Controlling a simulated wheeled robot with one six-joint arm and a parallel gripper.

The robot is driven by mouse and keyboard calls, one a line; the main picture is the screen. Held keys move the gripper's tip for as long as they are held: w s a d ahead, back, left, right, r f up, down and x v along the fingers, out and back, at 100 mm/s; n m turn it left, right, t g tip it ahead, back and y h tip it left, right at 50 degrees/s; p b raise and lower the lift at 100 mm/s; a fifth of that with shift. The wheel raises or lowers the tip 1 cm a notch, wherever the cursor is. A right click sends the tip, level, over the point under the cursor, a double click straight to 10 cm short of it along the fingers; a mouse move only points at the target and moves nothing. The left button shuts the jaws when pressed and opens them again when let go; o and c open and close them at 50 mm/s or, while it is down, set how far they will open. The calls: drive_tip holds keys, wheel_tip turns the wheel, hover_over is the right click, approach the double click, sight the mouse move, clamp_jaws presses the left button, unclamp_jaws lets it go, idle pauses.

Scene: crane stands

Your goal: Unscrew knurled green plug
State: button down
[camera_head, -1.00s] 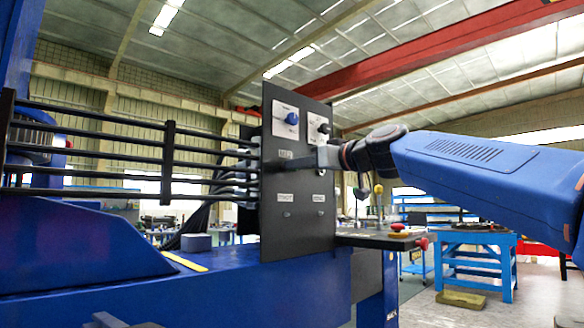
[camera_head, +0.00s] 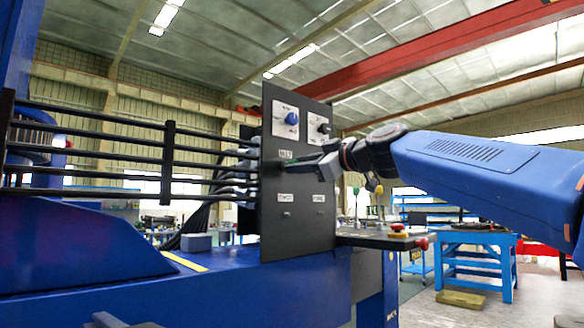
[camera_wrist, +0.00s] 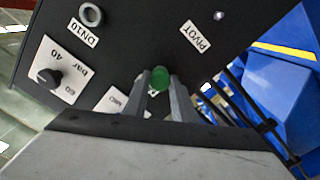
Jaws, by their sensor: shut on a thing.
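The knurled green plug (camera_wrist: 160,77) shows in the wrist view on the black panel (camera_wrist: 120,50), between my fingertips. In the head view it is mostly hidden by my fingers. My gripper (camera_head: 300,165) is at the middle of the upright black panel (camera_head: 285,235), its fingers pointing at the panel face. In the wrist view my gripper (camera_wrist: 162,88) has one finger on each side of the plug and is shut on it. How far the plug stands out from the panel cannot be told.
A blue knob (camera_head: 286,114) and a dark knob (camera_head: 322,128) sit above my gripper. Labels PIVOT (camera_wrist: 195,36) and DN10 (camera_wrist: 79,34) are on the panel. Black rails (camera_head: 100,153) run behind it. A ledge with a red button (camera_head: 397,227) stands right of the panel.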

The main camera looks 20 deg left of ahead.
drive_tip(key=shift+n, duration=0.9)
drive_tip(key=n, duration=0.5)
drive_tip(key=n, duration=0.5)
